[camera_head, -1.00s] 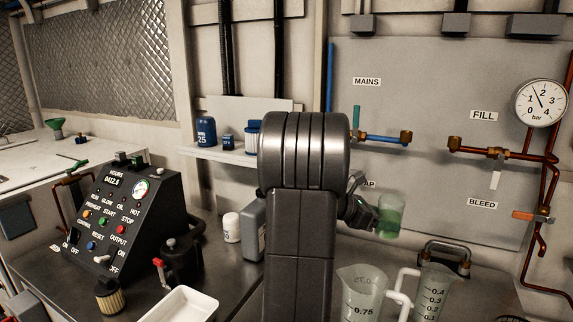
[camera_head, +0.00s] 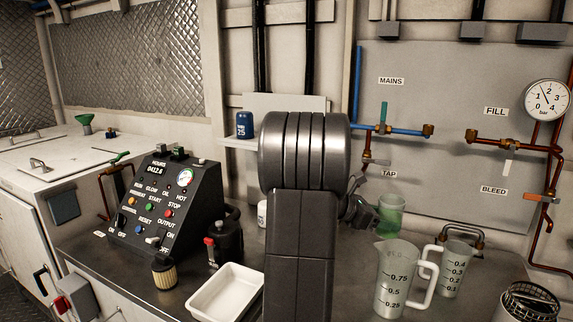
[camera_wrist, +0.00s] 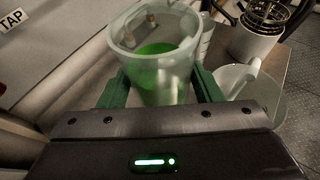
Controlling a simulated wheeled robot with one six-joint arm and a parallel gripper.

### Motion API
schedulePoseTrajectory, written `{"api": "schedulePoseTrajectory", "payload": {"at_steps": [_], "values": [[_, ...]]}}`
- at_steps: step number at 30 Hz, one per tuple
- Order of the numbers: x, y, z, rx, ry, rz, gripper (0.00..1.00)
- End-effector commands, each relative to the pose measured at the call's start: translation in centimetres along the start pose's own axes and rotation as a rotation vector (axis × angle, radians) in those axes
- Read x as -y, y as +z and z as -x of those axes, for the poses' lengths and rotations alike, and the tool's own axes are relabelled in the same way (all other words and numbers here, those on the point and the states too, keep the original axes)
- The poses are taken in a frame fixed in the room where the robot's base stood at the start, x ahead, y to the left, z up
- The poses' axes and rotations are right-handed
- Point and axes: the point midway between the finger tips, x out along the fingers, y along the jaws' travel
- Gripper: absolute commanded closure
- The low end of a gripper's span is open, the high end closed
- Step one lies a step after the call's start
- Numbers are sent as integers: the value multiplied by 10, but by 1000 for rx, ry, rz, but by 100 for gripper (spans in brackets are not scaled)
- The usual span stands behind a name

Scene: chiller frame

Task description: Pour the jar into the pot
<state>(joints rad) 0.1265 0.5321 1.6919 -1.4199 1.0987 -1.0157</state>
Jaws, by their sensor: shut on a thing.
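A clear jar (camera_head: 391,215) with green liquid in its lower part is held upright or nearly so by my gripper (camera_head: 376,214), over the back of the bench near the TAP label. In the wrist view the jar (camera_wrist: 152,75) stands between the two green fingers of my gripper (camera_wrist: 160,88), which are shut on its sides. Its open rim faces up towards the camera. A round white pot (camera_head: 522,303) with a dark wire rack in its top is at the lower right, cut off by the picture edge. It also shows in the wrist view (camera_wrist: 252,45), right of the jar.
A large graduated jug (camera_head: 393,290) and a smaller one (camera_head: 455,270) stand between the jar and the pot. A white tray (camera_head: 226,292) and a black control box (camera_head: 158,205) are left. My arm hides the middle bench.

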Motion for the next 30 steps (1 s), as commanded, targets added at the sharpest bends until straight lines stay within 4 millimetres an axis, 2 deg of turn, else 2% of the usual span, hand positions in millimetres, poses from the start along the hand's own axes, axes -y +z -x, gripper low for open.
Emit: {"api": "schedulePoseTrajectory", "payload": {"at_steps": [5, 14, 23, 30], "values": [[-28, -4, 18, 0, 127, 53, 70], [-66, -31, 51, 0, 344, 146, 70], [-95, -83, 98, -3, 603, 256, 70], [-101, -132, 136, -4, 792, 334, 70]]}}
